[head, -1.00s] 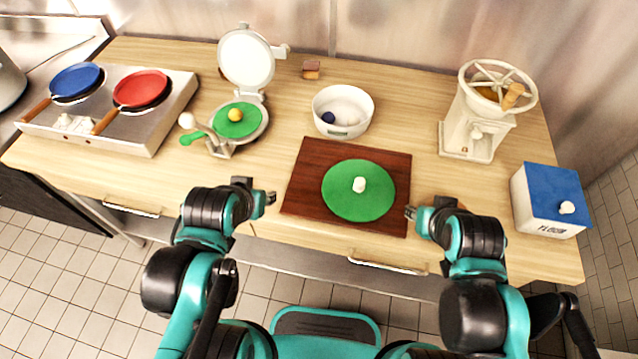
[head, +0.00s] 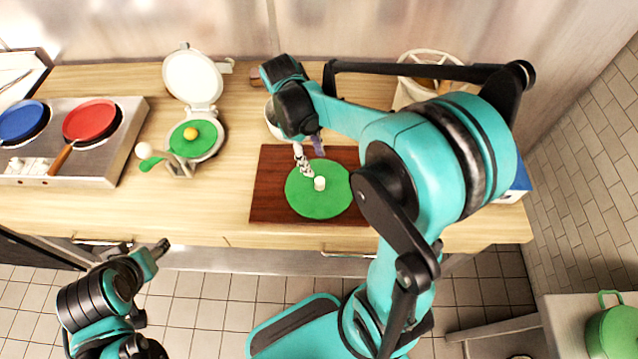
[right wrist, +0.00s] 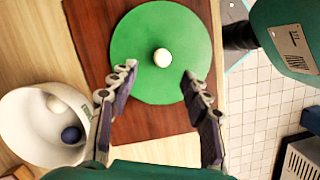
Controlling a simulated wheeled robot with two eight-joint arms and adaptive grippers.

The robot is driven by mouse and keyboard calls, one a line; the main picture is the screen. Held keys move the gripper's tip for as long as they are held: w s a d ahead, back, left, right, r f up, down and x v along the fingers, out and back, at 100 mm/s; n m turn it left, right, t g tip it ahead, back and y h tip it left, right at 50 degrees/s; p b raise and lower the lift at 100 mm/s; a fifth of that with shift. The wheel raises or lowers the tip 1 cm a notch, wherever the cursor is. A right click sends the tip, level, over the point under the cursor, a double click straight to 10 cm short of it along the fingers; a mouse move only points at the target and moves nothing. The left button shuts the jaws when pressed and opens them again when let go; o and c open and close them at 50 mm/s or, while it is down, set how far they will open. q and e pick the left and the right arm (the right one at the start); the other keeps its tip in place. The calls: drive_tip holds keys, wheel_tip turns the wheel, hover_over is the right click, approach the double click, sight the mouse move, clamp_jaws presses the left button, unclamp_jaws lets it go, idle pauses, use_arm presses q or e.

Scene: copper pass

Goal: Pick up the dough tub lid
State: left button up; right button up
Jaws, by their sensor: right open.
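The dough tub lid looks to be the flat green disc (head: 306,197) with a white knob (head: 320,184), lying on a dark red-brown board (head: 268,205). My right gripper (head: 309,157) is above the far part of the disc, pointing down. In the right wrist view, the disc (right wrist: 135,65) and its knob (right wrist: 162,58) show beyond the open, empty fingers of my right gripper (right wrist: 158,77). The knob lies just ahead of the gap between the fingertips, apart from both. My left gripper (head: 160,249) is off the counter's front edge at lower left; its jaw opening is unclear.
A white bowl (right wrist: 30,130) with a dark ball and a pale ball stands beside the board. A waffle-iron-like press (head: 196,80) and a stove with blue and red pans (head: 92,120) are on the left.

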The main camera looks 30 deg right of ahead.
sight(319, 180)
drive_tip(key=x, duration=0.2)
drive_tip(key=b+x, duration=0.1)
drive_tip(key=x, duration=0.1)
drive_tip(key=b+x, duration=0.1)
drive_tip(key=x, duration=0.1)
drive_tip(key=shift+s+a+f, duration=0.1)
drive_tip(key=shift+a+f, duration=0.15)
drive_tip(key=shift+f, duration=0.15)
drive_tip(key=shift+s+d+f+b, duration=0.1)
drive_tip(key=shift+s+f+b, duration=0.05)
drive_tip(key=shift+f+b, duration=0.3)
clamp_jaws()
